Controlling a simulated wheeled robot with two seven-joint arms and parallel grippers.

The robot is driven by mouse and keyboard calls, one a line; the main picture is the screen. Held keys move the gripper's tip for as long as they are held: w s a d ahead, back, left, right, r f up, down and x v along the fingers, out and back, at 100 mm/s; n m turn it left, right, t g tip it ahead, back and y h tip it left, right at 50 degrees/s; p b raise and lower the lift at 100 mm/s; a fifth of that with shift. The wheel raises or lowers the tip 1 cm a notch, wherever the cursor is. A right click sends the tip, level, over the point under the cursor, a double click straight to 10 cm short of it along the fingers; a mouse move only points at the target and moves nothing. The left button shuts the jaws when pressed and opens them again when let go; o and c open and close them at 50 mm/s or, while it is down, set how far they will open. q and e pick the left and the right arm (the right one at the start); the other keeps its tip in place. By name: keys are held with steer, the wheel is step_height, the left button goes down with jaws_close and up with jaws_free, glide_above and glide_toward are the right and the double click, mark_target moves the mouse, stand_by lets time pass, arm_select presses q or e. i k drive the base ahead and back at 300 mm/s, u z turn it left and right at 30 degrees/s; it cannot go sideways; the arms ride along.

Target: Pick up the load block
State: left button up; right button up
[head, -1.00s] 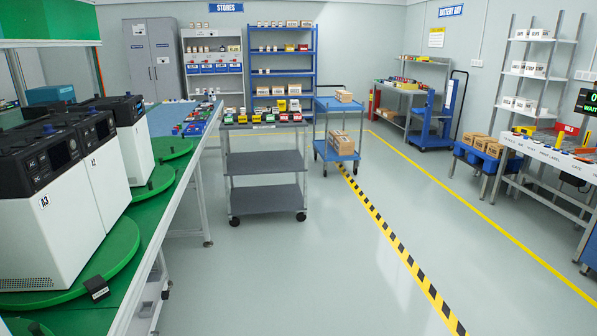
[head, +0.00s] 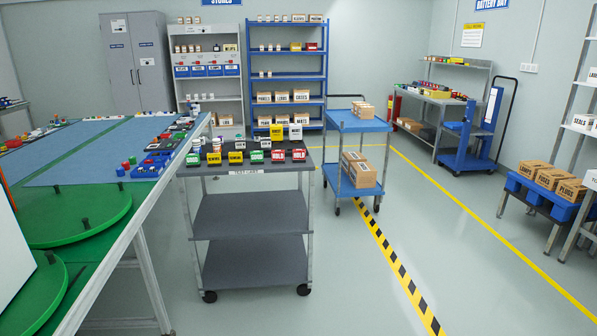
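I cannot tell which thing is the load block; no label in the head view reads so. Neither of my grippers is in view.
Green turntables (head: 75,215) are set in the bench at near left. A blue trolley (head: 357,125) carries cardboard boxes (head: 358,170) behind the grey cart. Shelves (head: 287,80) line the back wall. The floor (head: 350,290) right of the cart is clear.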

mark_target(265, 142)
steer(key=u, duration=0.15)
steer(key=i, duration=0.95)
steer(key=u, duration=0.5)
steer(key=i, duration=1.5)
steer(key=z, duration=0.6)
